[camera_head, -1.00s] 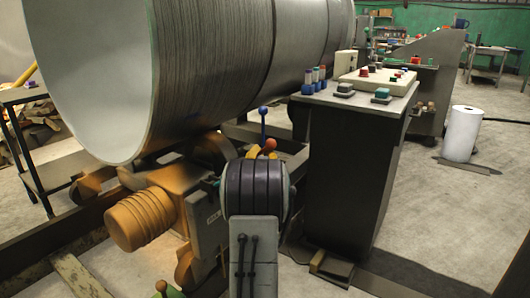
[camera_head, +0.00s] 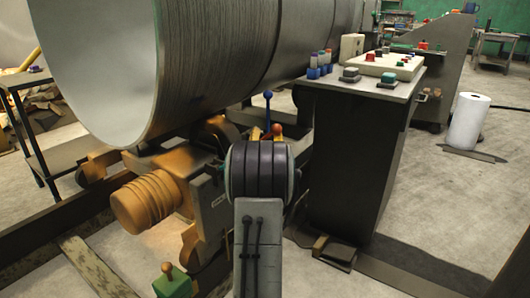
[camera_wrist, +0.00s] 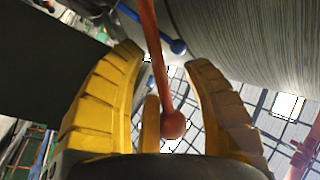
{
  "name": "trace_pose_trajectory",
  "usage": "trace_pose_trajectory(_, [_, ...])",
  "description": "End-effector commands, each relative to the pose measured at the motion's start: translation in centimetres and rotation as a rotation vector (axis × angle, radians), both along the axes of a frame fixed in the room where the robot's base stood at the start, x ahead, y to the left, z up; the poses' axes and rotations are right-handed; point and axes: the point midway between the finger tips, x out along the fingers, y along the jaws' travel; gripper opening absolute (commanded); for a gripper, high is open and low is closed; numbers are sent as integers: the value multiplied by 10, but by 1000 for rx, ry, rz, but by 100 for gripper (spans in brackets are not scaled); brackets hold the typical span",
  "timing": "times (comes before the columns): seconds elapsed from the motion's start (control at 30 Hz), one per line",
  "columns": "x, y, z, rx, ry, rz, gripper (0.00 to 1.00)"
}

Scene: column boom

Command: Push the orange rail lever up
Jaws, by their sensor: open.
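The orange rail lever shows in the wrist view as an orange-red rod with a ball knob (camera_wrist: 174,124). Its rod runs to the top of that picture. In the head view only its orange knob (camera_head: 277,130) shows, just above my arm. My gripper (camera_wrist: 165,58) is open, with yellow fingers on the left and right of the lever. The knob appears between them, near the palm; I cannot tell whether it touches. In the head view a little yellow of my gripper (camera_head: 256,134) shows beside the knob, and my arm hides the rest.
A blue-knobbed lever (camera_head: 267,97) stands close by; its blue ball (camera_wrist: 178,47) is near my fingers. The big grey pipe (camera_head: 205,50) lies above and behind. A dark control console (camera_head: 352,160) stands right, an orange motor (camera_head: 145,200) left. Open floor (camera_head: 450,215) lies far right.

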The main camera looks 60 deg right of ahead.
Motion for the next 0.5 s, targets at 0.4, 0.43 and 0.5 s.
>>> trace_pose_trajectory(0.4, [-27,50,-10,-7,-2,2,45])
trace_pose_trajectory(0.43, [-29,54,-11,-7,-2,2,45])
trace_pose_trajectory(0.5, [-34,62,-14,-5,-1,3,45])
